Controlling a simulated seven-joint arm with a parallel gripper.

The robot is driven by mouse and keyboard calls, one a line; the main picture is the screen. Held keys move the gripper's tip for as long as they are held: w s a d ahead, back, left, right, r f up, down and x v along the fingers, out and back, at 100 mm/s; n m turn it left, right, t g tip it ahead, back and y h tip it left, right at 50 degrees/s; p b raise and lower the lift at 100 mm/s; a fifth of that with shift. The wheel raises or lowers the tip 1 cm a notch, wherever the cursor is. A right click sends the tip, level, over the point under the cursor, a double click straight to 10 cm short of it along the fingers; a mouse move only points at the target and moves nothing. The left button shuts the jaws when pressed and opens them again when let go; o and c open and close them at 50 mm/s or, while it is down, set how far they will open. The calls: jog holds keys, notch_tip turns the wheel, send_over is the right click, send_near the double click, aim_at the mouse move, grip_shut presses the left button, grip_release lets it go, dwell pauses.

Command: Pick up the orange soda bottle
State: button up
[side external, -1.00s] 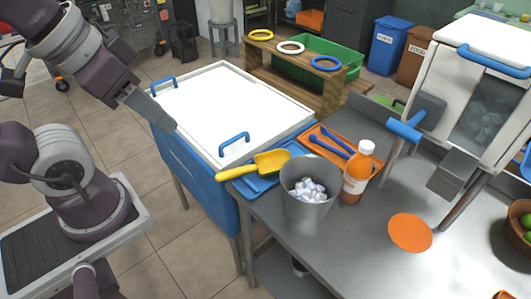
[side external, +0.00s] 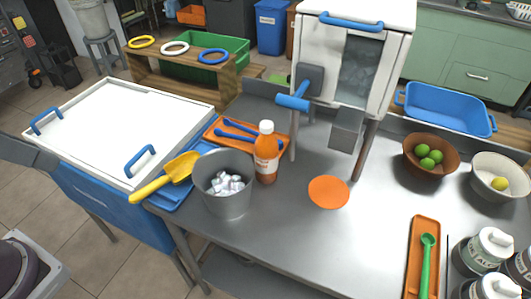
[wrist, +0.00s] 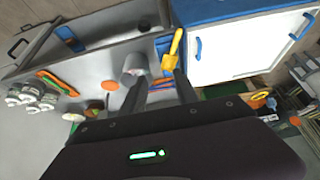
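The orange soda bottle (side external: 266,160), with a white cap and pale label, stands upright on the metal counter in the side external view. It is just right of the grey bucket (side external: 222,205) of ice cubes. In the wrist view an orange patch (wrist: 110,86) shows beside the bucket, but I cannot tell if it is the bottle or the orange disc.
A yellow scoop (side external: 167,177) lies left of the bucket. An orange tray (side external: 218,129) with blue utensils lies behind the bucket. An orange disc (side external: 328,192) lies on clear counter.

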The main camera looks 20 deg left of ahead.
jog(key=o, duration=0.5)
jog(key=w+d+r+n+g+h, duration=0.2)
jog(key=w+d+n+g+h, duration=0.15)
jog(key=w, duration=0.75)
jog(key=w+d+r+n+g+h, duration=0.15)
jog(key=w+d+n, duration=0.3)
jog(key=w, duration=0.65)
jog(key=n+g+h, duration=0.4)
jog(key=n+h, duration=0.3)
jog(key=h, duration=0.1)
send_over(275, 147)
jog(key=w+a, duration=0.2)
jog(key=a, duration=0.4)
notch_tip(275, 147, down, 20)
jog(key=f, duration=0.1)
jog(key=x, duration=0.7)
jog(key=shift+s+f, duration=0.15)
jog(key=shift+f, duration=0.15)
